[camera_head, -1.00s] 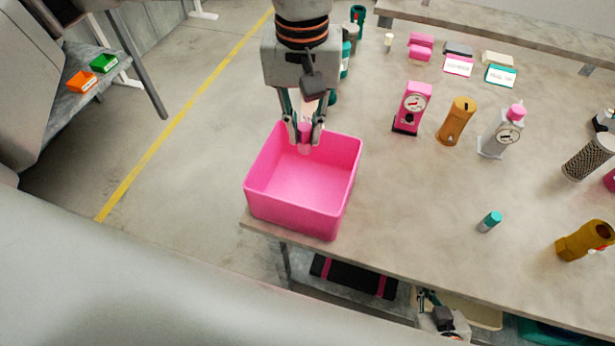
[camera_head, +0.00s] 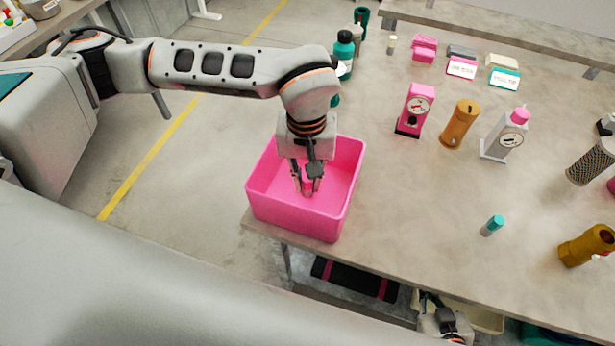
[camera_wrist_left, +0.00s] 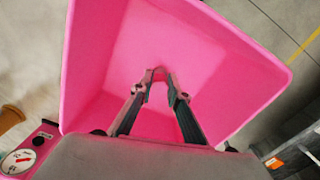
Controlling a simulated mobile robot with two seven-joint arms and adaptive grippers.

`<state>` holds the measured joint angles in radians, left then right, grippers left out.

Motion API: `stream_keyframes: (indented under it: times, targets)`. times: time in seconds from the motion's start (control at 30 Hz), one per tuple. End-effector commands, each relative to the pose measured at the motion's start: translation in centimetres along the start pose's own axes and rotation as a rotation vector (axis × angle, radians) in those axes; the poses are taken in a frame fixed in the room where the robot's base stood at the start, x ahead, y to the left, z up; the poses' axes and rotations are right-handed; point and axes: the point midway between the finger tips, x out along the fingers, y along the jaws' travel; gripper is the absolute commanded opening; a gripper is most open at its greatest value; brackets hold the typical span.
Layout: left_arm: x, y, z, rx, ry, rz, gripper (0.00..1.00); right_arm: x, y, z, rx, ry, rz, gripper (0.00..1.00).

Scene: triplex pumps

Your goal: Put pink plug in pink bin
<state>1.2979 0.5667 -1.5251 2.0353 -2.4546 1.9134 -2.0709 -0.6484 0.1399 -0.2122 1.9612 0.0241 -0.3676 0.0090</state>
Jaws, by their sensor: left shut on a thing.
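The pink bin (camera_head: 290,215) stands at the left front corner of the table, open at the top; its walls and floor also fill much of the left wrist view (camera_wrist_left: 205,50). My left gripper (camera_head: 306,189) reaches down inside the bin, fingers pointing down. It is shut on the pink plug (camera_head: 308,185), which shows small between the fingertips in the left wrist view (camera_wrist_left: 159,73). The plug blends with the bin's colour, and I cannot tell whether it touches the floor. My right gripper (camera_head: 432,303) shows partly below the table's front edge; its fingers are unclear.
Right of the bin stand a pink pump (camera_head: 413,110) with a gauge, a brown cylinder (camera_head: 460,125) and a grey pump (camera_head: 503,138) with a pink top. A teal bottle (camera_head: 343,55) stands behind the bin. A small teal-capped cylinder (camera_head: 492,226) is near the front.

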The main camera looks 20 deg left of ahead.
Motion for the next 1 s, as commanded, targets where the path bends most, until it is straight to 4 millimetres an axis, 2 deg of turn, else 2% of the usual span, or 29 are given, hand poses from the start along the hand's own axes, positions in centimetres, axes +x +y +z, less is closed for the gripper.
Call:
stream_keyframes:
  times: [0.3, 0.33, 0.4, 0.77, 0.87, 1.0]
  targets:
    - [0.3, 0.0, -0.1, 0.0, 0.001, 0.0, 0.0, 0.1, -0.1, 0.4, 0.0, -0.004, -0.001, 0.0]
    - [0.3, 0.0, 0.0, 0.0, 0.001, 0.0, 0.19, 0.1, -0.1, 0.4, 0.0, -0.004, -0.001, 0.0]
    - [0.2, 0.0, 0.0, -0.001, 0.001, 0.0, 0.33, 0.1, 0.0, 0.4, 0.0, -0.004, -0.001, 0.0]
    - [0.0, 0.0, 0.0, -0.001, 0.001, 0.001, 0.33, 0.0, 0.0, -0.1, 0.0, 0.001, 0.0, 0.0]
    - [-0.7, 0.1, -0.1, 0.0, 0.004, 0.002, 0.33, 0.0, 0.0, -0.2, 0.0, 0.003, 0.0, 0.0]
    - [-3.0, 0.0, -0.2, 0.0, 0.006, 0.002, 0.33, 0.0, 0.0, -0.2, 0.0, 0.004, 0.0, 0.0]
